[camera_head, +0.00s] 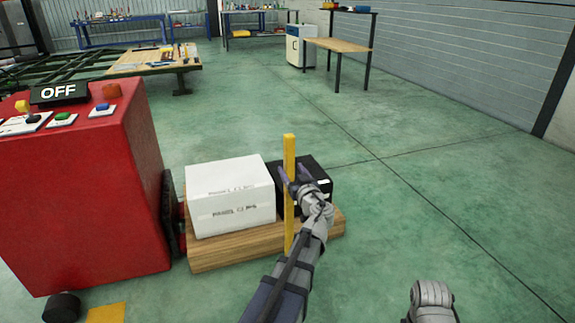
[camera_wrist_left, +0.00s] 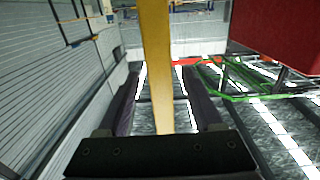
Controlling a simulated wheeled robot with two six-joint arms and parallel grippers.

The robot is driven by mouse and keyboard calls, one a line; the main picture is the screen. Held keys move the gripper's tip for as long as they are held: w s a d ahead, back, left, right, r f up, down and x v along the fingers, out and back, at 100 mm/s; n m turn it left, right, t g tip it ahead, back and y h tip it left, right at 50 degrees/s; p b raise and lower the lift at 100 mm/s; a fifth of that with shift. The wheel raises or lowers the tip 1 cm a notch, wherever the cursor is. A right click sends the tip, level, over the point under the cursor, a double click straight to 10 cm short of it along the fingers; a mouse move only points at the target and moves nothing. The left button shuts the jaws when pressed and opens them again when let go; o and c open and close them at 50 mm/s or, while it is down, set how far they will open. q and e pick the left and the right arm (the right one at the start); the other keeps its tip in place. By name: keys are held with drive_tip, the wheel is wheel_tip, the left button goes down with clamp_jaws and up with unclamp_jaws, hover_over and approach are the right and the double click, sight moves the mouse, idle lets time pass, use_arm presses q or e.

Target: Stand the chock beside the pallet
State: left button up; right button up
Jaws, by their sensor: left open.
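A long yellow bar, which I take to be the chock (camera_head: 289,155), stands upright in the head view, at the front side of the wooden pallet (camera_head: 220,252). Its foot is close to the pallet's front edge; I cannot tell whether it touches the floor or the pallet. My left gripper (camera_head: 293,174) is around the bar's upper part, with its fingers open. In the left wrist view the yellow bar (camera_wrist_left: 157,70) passes between the two dark fingers (camera_wrist_left: 160,105), with gaps on both sides.
A white box (camera_head: 230,195) and a black box (camera_head: 315,180) sit on the pallet. A red machine with an OFF sign (camera_head: 80,190) stands left of it. A yellow piece (camera_head: 105,313) lies at the bottom left. The green floor to the right is clear.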

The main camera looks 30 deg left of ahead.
use_arm(q)
drive_tip(key=v, duration=0.6)
drive_tip(key=shift+s+d, duration=0.15)
drive_tip(key=s+d+f+m+g+h, duration=0.3)
drive_tip(key=s+d+f, duration=0.1)
drive_tip(key=d+f, duration=0.35)
drive_tip(key=s+d+f+m+g+h, duration=0.2)
drive_tip(key=s+d+f+g+h, duration=0.1)
drive_tip(key=s+d+f, duration=0.4)
drive_tip(key=s+d+f+m+g+h, duration=0.3)
drive_tip(key=s+d+m, duration=0.1)
drive_tip(key=d, duration=0.4)
drive_tip(key=s+d+f+m+g+h, duration=0.2)
drive_tip(key=s+d+f+m+h, duration=0.1)
drive_tip(key=s+d+f+m, duration=0.1)
drive_tip(key=s+d+m, duration=0.1)
drive_tip(key=s+d, duration=0.1)
drive_tip(key=d, duration=0.1)
drive_tip(key=shift+s+d+g+h, duration=0.2)
drive_tip(key=shift+d+g+h, duration=0.1)
drive_tip(key=shift+d+g, duration=0.1)
drive_tip(key=shift+f, duration=0.1)
